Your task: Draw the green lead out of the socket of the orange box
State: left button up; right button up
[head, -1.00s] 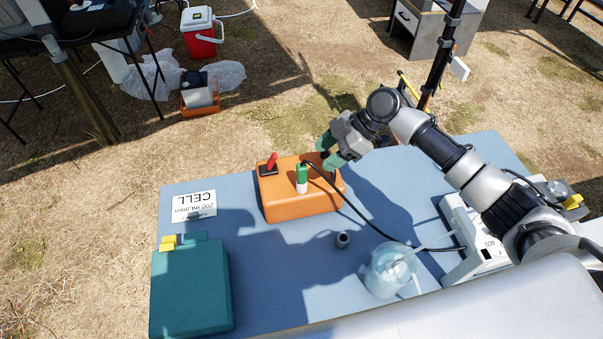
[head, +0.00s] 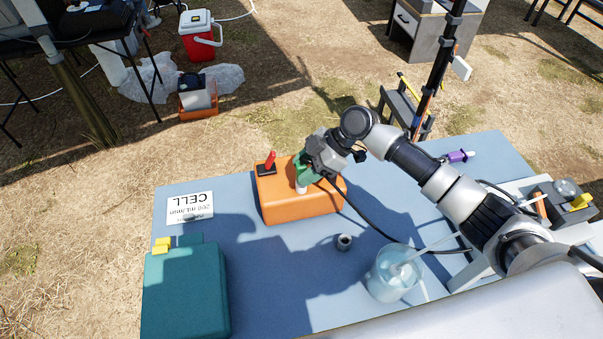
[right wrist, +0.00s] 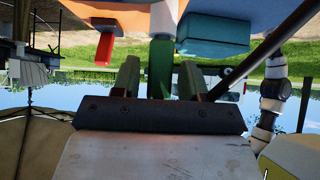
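The orange box (head: 290,210) sits on the blue table, with a red lever (head: 270,160) on its top. The green lead's plug stands upright in a white socket (head: 301,188) on the box. In the head view the plug is partly covered by my right gripper (head: 304,172). In the right wrist view the green plug (right wrist: 160,68) lies between the two fingers, with a narrow gap on each side. The right gripper is open around it. A black cable runs from near the gripper across the table. My left gripper is not in view.
A teal case (head: 185,290) stands at the table's front left, below a white CELL card (head: 190,205). A purple-and-white item (head: 458,156) lies at the far right.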

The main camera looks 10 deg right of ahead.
jog(key=c, duration=0.6)
jog(key=shift+r+p, duration=2)
jog(key=shift+r, duration=0.85)
jog(key=shift+c, duration=0.2)
